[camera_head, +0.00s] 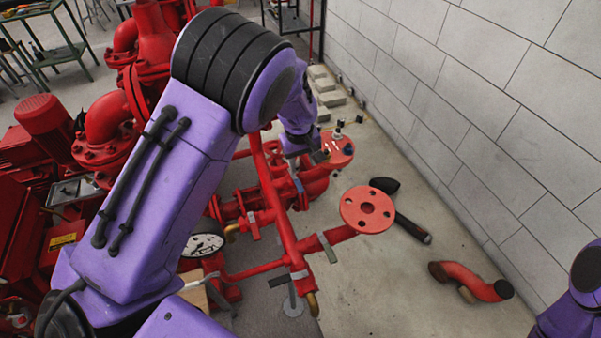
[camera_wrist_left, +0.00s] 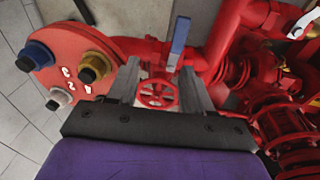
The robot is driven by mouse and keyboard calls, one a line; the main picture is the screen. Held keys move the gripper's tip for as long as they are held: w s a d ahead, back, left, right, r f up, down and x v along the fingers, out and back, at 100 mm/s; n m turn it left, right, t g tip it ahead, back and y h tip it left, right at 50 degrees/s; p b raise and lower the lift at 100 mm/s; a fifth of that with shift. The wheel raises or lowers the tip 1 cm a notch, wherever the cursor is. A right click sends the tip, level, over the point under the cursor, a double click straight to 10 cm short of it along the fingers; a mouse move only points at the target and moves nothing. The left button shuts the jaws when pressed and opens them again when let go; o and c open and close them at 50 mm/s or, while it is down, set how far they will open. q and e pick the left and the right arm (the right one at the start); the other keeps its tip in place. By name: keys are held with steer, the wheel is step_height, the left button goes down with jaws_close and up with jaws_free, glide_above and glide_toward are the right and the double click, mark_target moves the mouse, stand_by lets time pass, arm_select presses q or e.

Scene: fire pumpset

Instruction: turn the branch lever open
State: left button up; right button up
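A lever with a flat blue handle (camera_wrist_left: 180,38) stands up from the red pipework in the left wrist view, just beyond my left gripper (camera_wrist_left: 160,70). It shows small in the head view (camera_head: 298,185). A red handwheel (camera_wrist_left: 157,93) appears between the gripper's two grey fingers, which are spread apart. I cannot tell whether the fingers touch anything. In the head view my left gripper (camera_head: 306,156) is partly hidden by its wrist, beside a red round plate (camera_head: 338,149). Other levers with grey handles (camera_head: 327,246) sit on the nearer pipes. My right gripper is out of view.
A red flange (camera_head: 367,210) stands out from the pipework. A black cylinder (camera_head: 412,228) and a red elbow pipe (camera_head: 470,280) lie on the floor. A block wall (camera_head: 480,100) runs along the right. Red pump machinery (camera_head: 105,125) fills the left.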

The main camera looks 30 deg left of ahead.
mark_target(300, 184)
arm_select(q)
steer(key=shift+g, duration=0.7)
steer(key=s+f, duration=0.2)
steer(key=f, duration=0.1)
steer(key=s+f, duration=0.1)
steer(key=f, duration=0.1)
steer(key=shift+s+d+f, duration=0.1)
steer(key=shift+d+f, duration=0.1)
steer(key=shift+d, duration=0.2)
steer(key=shift+w+a+f, duration=0.2)
steer(key=shift+w+f, duration=0.1)
steer(key=shift+w, duration=0.3)
steer(key=shift+w+a+f, duration=0.2)
steer(key=shift+w+f, duration=0.1)
steer(key=shift+w, duration=0.3)
steer(key=c, duration=0.4)
steer(key=shift+s+a+r, duration=0.1)
steer(key=shift+s+r, duration=0.05)
jaws_close()
steer(key=shift+s+r, duration=0.25)
steer(key=shift+s, duration=0.25)
steer(key=shift+r, duration=0.1)
steer(key=shift+d, duration=0.25)
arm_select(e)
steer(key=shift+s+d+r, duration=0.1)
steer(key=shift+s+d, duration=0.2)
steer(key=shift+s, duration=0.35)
